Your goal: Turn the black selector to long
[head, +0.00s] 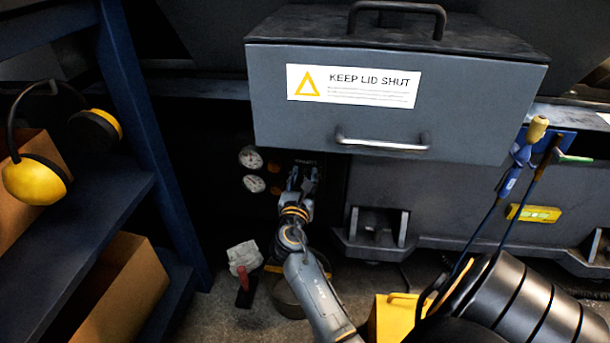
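My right arm reaches up from the bottom middle in the head view, and its gripper (302,178) is at a dark panel under the grey lidded box. The gripper is dark against the dark panel, so I cannot tell whether its fingers are open or shut. I cannot make out the black selector; the gripper covers part of the panel. I cannot tell whether the gripper touches the panel. My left gripper is not in view.
Two round gauges (252,159) sit left of the gripper. The grey box (400,120) labelled "KEEP LID SHUT" overhangs it, with a bar handle (382,143). A blue shelf (90,235) with cartons and earmuffs stands left. A yellow case (392,318) is at the bottom.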

